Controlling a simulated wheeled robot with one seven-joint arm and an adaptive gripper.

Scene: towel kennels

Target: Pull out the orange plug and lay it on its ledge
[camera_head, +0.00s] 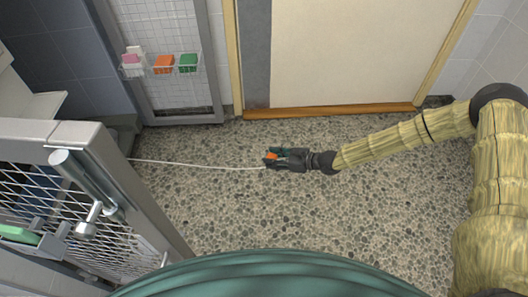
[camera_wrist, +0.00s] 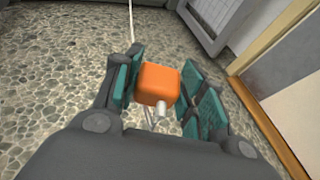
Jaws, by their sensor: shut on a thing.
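The orange plug (camera_wrist: 157,84) is a small rounded block with a pale metal pin, held between the teal pads of my gripper (camera_wrist: 160,92). In the head view the plug (camera_head: 271,156) shows as a small orange spot in my gripper (camera_head: 272,158), above the speckled floor. A thin white cord (camera_head: 195,165) runs from the plug to the left, toward the dark corner by the wall. No socket or ledge can be clearly told in either view.
A cream door (camera_head: 345,55) with a wooden sill (camera_head: 330,110) stands behind. A grey mesh gate (camera_head: 100,190) is at the left. The floor (camera_head: 370,215) around my arm is clear.

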